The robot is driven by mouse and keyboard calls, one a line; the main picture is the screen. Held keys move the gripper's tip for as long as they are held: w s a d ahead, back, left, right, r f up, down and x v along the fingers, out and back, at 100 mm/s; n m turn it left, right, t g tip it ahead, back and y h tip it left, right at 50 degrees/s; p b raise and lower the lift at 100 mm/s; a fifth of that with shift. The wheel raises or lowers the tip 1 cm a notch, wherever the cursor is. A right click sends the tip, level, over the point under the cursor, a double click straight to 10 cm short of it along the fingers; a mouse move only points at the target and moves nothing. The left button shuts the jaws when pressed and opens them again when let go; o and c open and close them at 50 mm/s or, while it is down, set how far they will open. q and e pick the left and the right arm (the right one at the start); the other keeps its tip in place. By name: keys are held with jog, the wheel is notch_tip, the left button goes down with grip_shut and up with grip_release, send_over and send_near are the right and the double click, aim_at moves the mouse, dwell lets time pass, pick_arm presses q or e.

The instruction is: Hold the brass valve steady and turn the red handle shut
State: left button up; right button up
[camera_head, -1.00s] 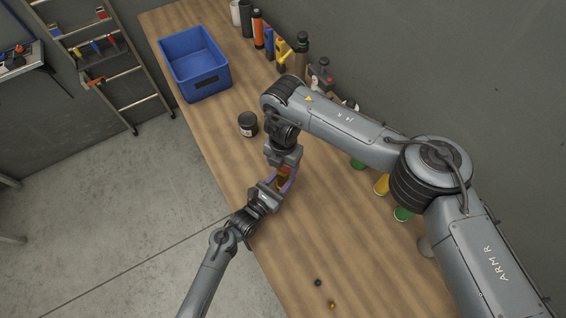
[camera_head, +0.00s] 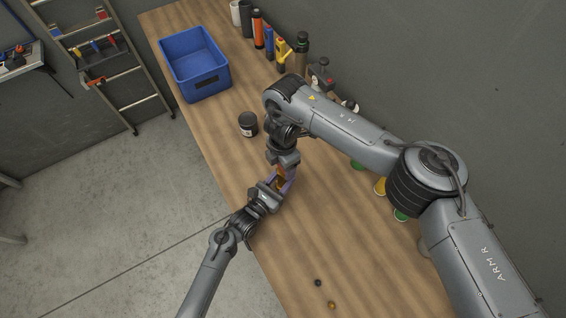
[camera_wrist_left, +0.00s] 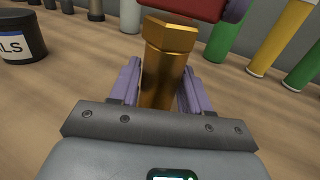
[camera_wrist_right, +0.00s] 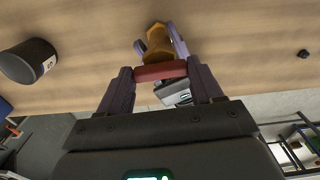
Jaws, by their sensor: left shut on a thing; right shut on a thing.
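The brass valve (camera_wrist_left: 165,65) stands between the purple fingers of my left gripper (camera_wrist_left: 162,82), which is shut on its body. The red handle (camera_wrist_right: 160,72) sits across the valve's end and lies between the fingers of my right gripper (camera_wrist_right: 159,78), which is shut on it. The handle's edge also shows at the top of the left wrist view (camera_wrist_left: 228,30). In the head view both grippers meet over the bench's near edge, and they hide most of the valve.
The wooden bench (camera_head: 215,135) carries a dark labelled jar (camera_head: 248,124) and a blue bin (camera_head: 195,65). Bottles and tools line the wall. A small dark piece (camera_head: 318,283) and a small brass piece (camera_head: 332,304) lie on the near bench. Bench around the grippers is mostly clear.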

jog(key=shift+w, duration=0.1)
jog(key=o, duration=1.1)
jog(key=shift+c, duration=0.2)
notch_tip(320, 180, up, 12)
pick_arm(q)
jog(key=o, duration=1.4)
